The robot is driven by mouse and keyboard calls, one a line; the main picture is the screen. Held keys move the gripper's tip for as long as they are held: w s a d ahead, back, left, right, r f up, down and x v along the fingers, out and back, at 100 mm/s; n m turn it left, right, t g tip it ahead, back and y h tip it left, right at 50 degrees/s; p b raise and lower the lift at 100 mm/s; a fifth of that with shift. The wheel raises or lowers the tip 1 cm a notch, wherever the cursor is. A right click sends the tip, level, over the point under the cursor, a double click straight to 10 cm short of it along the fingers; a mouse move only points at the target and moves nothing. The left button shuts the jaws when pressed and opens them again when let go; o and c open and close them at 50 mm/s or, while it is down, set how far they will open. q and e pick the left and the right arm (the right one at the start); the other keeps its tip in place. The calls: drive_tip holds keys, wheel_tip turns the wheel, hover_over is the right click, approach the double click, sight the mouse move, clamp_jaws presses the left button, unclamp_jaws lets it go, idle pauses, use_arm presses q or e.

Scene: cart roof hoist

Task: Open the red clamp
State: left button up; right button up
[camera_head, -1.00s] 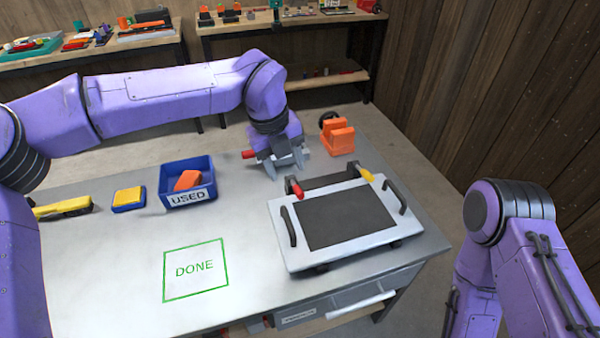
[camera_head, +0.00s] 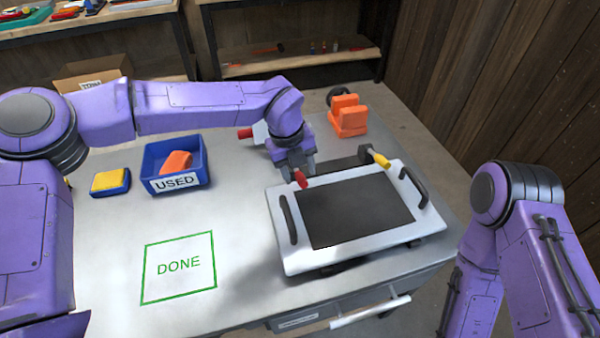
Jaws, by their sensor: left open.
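The red clamp shows as a red handle (camera_head: 300,180) at the back left edge of a white tray-like panel (camera_head: 430,222) with a dark centre. A yellow clamp handle (camera_head: 378,158) stands at the panel's back right. My left gripper (camera_head: 296,170) is open and points down right at the red handle, its fingers just behind or around it. I cannot tell whether they touch it. The gripper hides the clamp's base. Only my right arm shows at the right; its gripper is out of view.
A blue bin (camera_head: 150,188) marked USED holds an orange block (camera_head: 176,162). A yellow-and-blue sponge-like block (camera_head: 110,181) lies left of it. An orange stand (camera_head: 347,118) is behind the panel. The green DONE square (camera_head: 180,290) is empty. A red-tipped item (camera_head: 245,133) is partly hidden by my left arm.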

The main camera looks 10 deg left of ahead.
sight(303, 174)
use_arm(q)
drive_tip(key=shift+w+d+f, duration=0.1)
drive_tip(key=shift+d+f, duration=0.05)
drive_tip(key=shift+f, duration=0.5)
drive_tip(key=shift+w+d+f, duration=0.1)
drive_tip(key=shift+f, duration=0.5)
clamp_jaws()
drive_tip(key=r+g+p, duration=0.1)
drive_tip(key=p, duration=0.1)
drive_tip(key=w+r+g+p, duration=0.1)
drive_tip(key=p, duration=0.2)
drive_tip(key=shift+a+r+h, duration=0.1)
drive_tip(key=shift+a+h, duration=0.1)
drive_tip(key=shift+h, duration=0.2)
drive_tip(key=shift+w+r+g+p, duration=0.15)
drive_tip(key=shift+g+p, duration=0.2)
drive_tip(key=shift+g, duration=0.05)
drive_tip(key=shift+w+a+r+g+h+p, duration=0.25)
drive_tip(key=shift+w+g+h+p, duration=0.15)
drive_tip(key=shift+g, duration=0.2)
drive_tip(key=shift+w+a+r+n+g+h, duration=0.15)
drive_tip(key=shift+w+r+g+h, duration=0.2)
drive_tip(key=shift+g, duration=0.25)
drive_tip(key=shift+w+a+r+n+g+h, duration=0.15)
drive_tip(key=shift+w+g+h, duration=0.1)
drive_tip(key=shift+w+g, duration=0.25)
drive_tip(key=shift+s, duration=0.1)
